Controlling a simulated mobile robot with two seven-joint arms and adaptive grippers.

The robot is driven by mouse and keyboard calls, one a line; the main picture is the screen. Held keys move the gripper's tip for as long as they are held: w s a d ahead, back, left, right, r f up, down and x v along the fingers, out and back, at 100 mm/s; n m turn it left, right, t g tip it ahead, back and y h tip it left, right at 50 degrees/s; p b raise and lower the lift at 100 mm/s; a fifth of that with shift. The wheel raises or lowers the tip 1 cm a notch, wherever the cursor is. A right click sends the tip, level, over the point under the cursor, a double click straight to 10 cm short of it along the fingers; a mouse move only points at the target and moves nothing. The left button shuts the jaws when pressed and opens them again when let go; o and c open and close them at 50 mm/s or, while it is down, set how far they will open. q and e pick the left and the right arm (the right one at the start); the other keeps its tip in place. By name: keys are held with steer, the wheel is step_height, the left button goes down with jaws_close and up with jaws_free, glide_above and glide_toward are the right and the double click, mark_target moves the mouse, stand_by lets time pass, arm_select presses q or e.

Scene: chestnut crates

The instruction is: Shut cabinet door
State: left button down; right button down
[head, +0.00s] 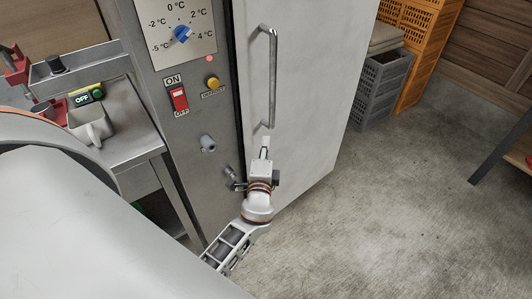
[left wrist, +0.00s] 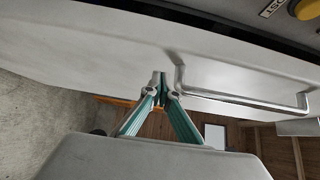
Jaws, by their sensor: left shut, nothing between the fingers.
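The cabinet door (head: 295,90) is a tall, pale metal panel with a vertical bar handle (head: 273,75). A dark strip runs between its left edge and the grey control panel (head: 207,120); I cannot tell how wide the gap is. My left gripper (head: 265,143) is in front of the door, just below the handle's lower end. In the left wrist view its green-sided fingers (left wrist: 160,80) meet at the tips, empty, close to the door face (left wrist: 110,55) and beside the handle (left wrist: 240,98). Whether the tips touch the door is unclear. My right gripper is out of view.
The panel carries a blue dial (head: 183,35), a red switch (head: 179,99) and a yellow button (head: 213,82). Grey (head: 382,88) and orange crates (head: 425,60) stand behind right. The concrete floor (head: 400,200) at right is clear.

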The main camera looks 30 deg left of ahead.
arm_select(q)
steer(key=shift+w+a+r, duration=0.1)
steer(key=shift+w+a, duration=0.1)
steer(key=shift+a, duration=0.85)
steer(key=shift+w+a, duration=0.1)
steer(key=shift+a, duration=0.2)
